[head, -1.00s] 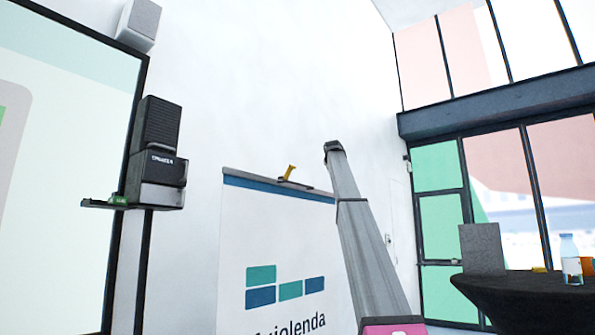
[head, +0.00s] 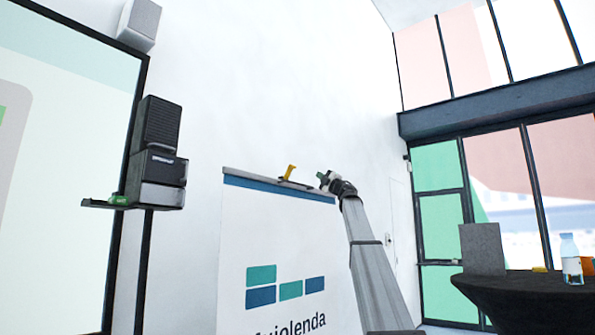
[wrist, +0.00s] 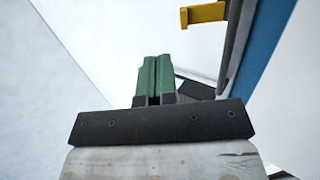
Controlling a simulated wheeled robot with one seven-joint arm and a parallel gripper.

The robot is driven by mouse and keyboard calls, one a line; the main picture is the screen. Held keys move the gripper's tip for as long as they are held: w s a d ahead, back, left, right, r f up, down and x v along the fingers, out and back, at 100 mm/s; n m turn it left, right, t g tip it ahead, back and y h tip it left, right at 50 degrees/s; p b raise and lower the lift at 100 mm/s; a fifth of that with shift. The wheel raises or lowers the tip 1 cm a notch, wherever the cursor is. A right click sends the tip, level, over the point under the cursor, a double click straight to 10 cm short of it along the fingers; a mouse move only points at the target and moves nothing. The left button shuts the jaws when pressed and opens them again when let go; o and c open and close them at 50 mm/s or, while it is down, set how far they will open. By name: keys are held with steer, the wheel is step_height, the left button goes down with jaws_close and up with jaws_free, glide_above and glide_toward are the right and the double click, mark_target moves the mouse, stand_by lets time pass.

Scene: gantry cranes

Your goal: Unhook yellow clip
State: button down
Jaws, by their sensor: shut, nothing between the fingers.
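The yellow clip (head: 289,172) sits at the top edge of the white banner (head: 285,240), on a dark bar (head: 296,184). It also shows in the wrist view (wrist: 203,14) at the top, beside the banner's blue edge strip. My gripper (head: 323,177) is just right of the clip at about the same height, apart from it. In the wrist view its green fingers (wrist: 154,75) are together with nothing between them, below and left of the clip.
A dark round table (head: 530,300) with a bottle (head: 570,262) is at the lower right. The white wall behind the banner is bare.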

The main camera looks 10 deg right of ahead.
step_height(320, 180, down, 2)
steer(key=a+n+g+y, duration=0.1)
steer(key=n+g, duration=0.1)
glide_toward(294, 167)
steer(key=x, duration=0.7)
steer(key=shift+w+a+r, duration=0.1)
steer(key=shift+a+r, duration=0.05)
steer(key=shift+r, duration=0.05)
steer(key=shift+a+r, duration=0.1)
steer(key=shift+r, duration=0.1)
steer(key=shift+w+a+r, duration=0.5)
steer(key=shift+w+r, duration=0.05)
steer(key=shift+r, duration=0.25)
steer(key=shift+w+a+r, duration=0.55)
steer(key=shift+r, duration=0.3)
